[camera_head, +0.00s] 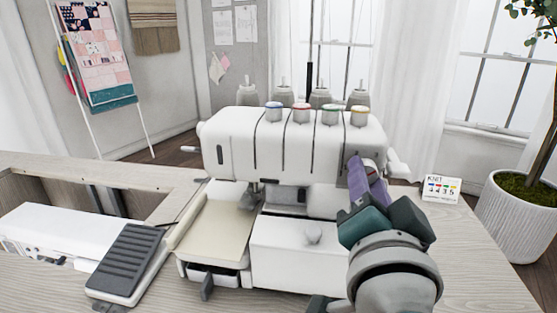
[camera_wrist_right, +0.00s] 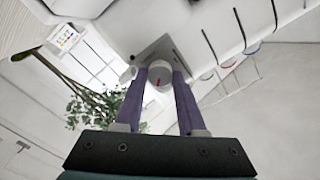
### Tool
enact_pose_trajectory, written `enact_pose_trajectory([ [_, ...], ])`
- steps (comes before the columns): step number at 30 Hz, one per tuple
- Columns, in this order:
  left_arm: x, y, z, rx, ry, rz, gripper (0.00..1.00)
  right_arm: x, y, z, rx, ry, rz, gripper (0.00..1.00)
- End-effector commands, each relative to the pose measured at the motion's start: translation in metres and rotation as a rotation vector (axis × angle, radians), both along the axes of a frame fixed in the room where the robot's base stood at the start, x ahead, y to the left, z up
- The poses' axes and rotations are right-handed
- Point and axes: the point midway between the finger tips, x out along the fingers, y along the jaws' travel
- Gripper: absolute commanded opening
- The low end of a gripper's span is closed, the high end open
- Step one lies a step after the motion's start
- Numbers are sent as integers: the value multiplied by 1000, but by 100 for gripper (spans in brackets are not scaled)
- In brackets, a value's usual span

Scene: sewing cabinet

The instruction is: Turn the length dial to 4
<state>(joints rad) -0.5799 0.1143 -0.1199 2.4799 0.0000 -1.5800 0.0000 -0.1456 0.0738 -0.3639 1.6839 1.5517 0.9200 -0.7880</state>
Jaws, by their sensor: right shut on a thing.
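The white sewing machine (camera_head: 290,150) stands on the cabinet top. My right gripper (camera_head: 366,172) reaches to the right end of its front, and its purple fingers hide most of the dial there in the head view. In the right wrist view, my right gripper (camera_wrist_right: 162,72) is shut on a round white dial (camera_wrist_right: 160,84), one finger on each side. A red mark shows on the dial, but no number can be read. A small card (camera_head: 441,189) headed KNIT, with coloured marks and small digits, stands right of the machine. My left gripper is not in view.
Several coloured tension dials (camera_head: 302,113) line the machine's top, with thread cones (camera_head: 320,97) behind. A white knob (camera_head: 313,232) sits on the lower front cover. A dark foot pedal (camera_head: 130,262) lies at left. A potted plant (camera_head: 520,210) stands at right.

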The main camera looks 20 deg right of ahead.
Motion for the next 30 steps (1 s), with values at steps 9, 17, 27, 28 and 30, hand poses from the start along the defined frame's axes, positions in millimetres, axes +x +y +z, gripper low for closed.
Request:
enact_pose_trajectory([
  [9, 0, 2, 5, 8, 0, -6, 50, 0, 0, -1, 254, -153, -1, 0],
  [17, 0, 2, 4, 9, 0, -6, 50, 0, 0, -1, 422, -259, -1, 0],
  [27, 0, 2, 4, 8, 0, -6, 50, 0, 0, -1, 545, -334, -1, 0],
  [28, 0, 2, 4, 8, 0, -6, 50, 0, 0, -1, 550, -337, -1, 0],
  [30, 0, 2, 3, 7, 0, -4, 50, 0, 0, -1, 560, -344, -1, 0],
])
